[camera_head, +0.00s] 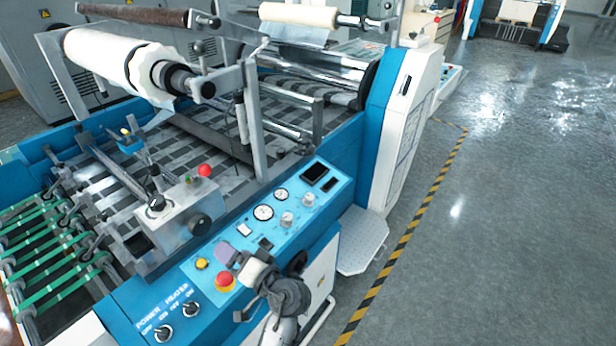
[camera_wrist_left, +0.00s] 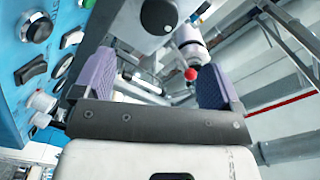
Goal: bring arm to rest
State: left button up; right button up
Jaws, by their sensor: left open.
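My left gripper (camera_head: 245,255) is in front of the machine's blue control panel (camera_head: 300,200) in the head view, just beside the red emergency button (camera_head: 224,279). In the left wrist view its two purple fingers (camera_wrist_left: 158,82) stand wide apart with nothing between them. Behind the gap, a black knob (camera_wrist_left: 158,16) and a red ball knob (camera_wrist_left: 190,74) of the machine show. The gripper appears close to the panel; I cannot tell whether it touches it. My right gripper is not in view.
The laminating machine carries a white film roll (camera_head: 120,62) and a cream roll (camera_head: 298,16) above its bed. Green belts (camera_head: 45,265) run at the left. A metal step plate (camera_head: 362,240) juts out at the side. The grey floor (camera_head: 520,200) beyond the yellow-black stripe (camera_head: 415,220) is clear.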

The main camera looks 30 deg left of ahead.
pick_arm(q)
jog(key=w+d+f+m+t+h, duration=0.1)
jog(key=w+d+f+t+h, duration=0.15)
jog(key=d+h, duration=0.2)
jog(key=w+d+f+t+h, duration=0.1)
jog(key=d+f+t+h, duration=0.15)
jog(key=h, duration=0.35)
jog(key=s+d+f+m+t+h, duration=0.2)
jog(key=s+d+m+h, duration=0.1)
jog(key=s+d+h, duration=0.4)
jog(key=s+d+f+m+g, duration=0.1)
jog(key=s+f+m+g, duration=0.1)
jog(key=s+f, duration=0.5)
jog(key=s+d+f+m+g, duration=0.1)
jog(key=s+d+f+g, duration=0.2)
jog(key=s, duration=0.9)
notch_tip(320, 180, up, 30)
jog(key=w+a+p, duration=0.1)
jog(key=p, duration=3.1)
jog(key=shift+a+r+h, duration=0.2)
jog(key=shift+r+h, duration=0.05)
jog(key=shift+h, duration=0.1)
